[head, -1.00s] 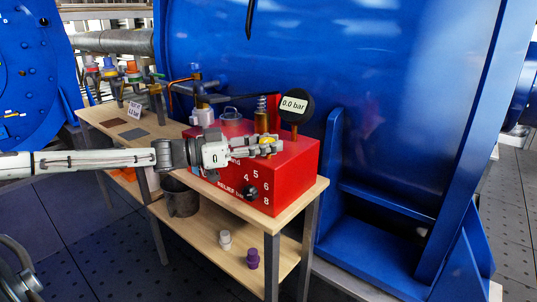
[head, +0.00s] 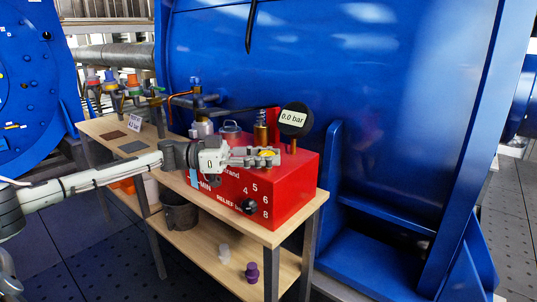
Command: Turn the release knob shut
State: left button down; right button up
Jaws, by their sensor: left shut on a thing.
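The red pump box (head: 293,185) stands on the wooden bench top. It carries a yellow knob (head: 267,153) on its top face, which I take to be the release knob. My left gripper (head: 266,157) lies almost level over the box top and is shut on the yellow knob; its fingers partly hide the knob. How far the knob is turned cannot be told. A round gauge (head: 294,119) at the back of the box reads 0.0 bar. A black relief dial (head: 249,207) sits on the front face among printed numbers. My right gripper does not show.
A brass fitting (head: 260,131) and hose stand close behind the gripper. Several coloured caps and valves line the bench's far left. A grey bucket (head: 181,212), a pale cap (head: 224,254) and a purple cap (head: 252,272) are on the lower shelf. A large blue tank (head: 400,110) rises behind.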

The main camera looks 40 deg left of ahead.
pick_arm(q)
jog(key=shift+w+a+r, duration=0.1)
jog(key=shift+a+r, duration=0.05)
jog(key=shift+r, duration=0.05)
jog(key=c, duration=1.3)
grip_release()
jog(key=shift+o, duration=1)
jog(key=shift+f, duration=0.15)
jog(key=v, duration=1.2)
